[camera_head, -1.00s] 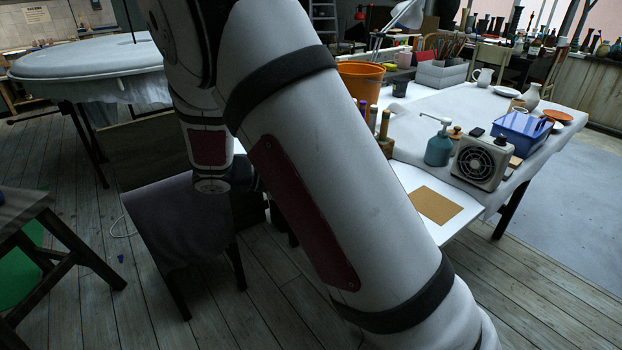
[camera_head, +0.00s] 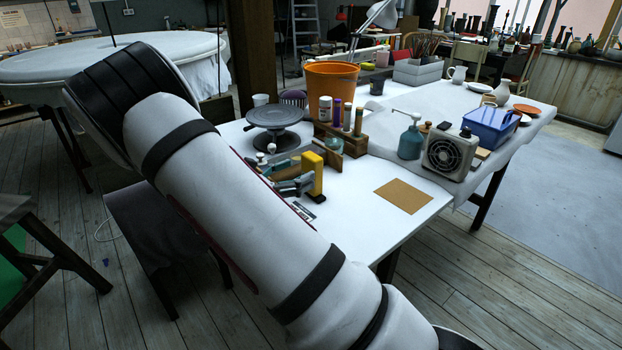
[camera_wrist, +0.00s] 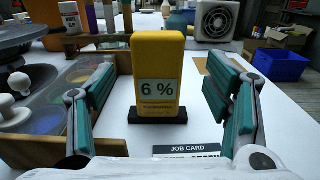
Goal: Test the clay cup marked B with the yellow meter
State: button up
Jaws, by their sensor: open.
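The yellow meter (camera_wrist: 158,58) stands upright in a black base on the white table, and its display reads 6 %. It also shows in the head view (camera_head: 315,174), partly behind my gripper. My gripper (camera_wrist: 164,95) is open, with its teal-padded fingers on either side of the meter in the wrist view and a gap to each side. In the head view my gripper (camera_head: 293,186) is just left of the meter. A job card (camera_wrist: 180,149) lies in front of the meter, its lower part cut off by my gripper. I cannot make out a cup marked B.
A wooden holder with several bottles (camera_head: 350,143) and a grey turntable (camera_head: 275,116) stand behind. An open box of coloured materials (camera_wrist: 60,105) is close on the left. A grey fan (camera_head: 449,154) and blue bin (camera_head: 492,126) stand right. A brown board (camera_head: 403,196) lies flat.

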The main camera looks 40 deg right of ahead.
aim_at(307, 167)
jog(key=shift+w+d+f+b, duration=0.15)
jog(key=shift+d+b, duration=0.15)
jog(key=shift+d, duration=1.2)
jog(key=shift+w+d+f+b, duration=0.1)
jog(key=shift+d+b, duration=0.2)
jog(key=shift+d, duration=1.2)
jog(key=shift+r, duration=0.1)
jog(key=shift+c, duration=0.6)
jog(key=c, duration=1.3)
jog(key=shift+c, duration=0.5)
jog(key=shift+r, duration=0.1)
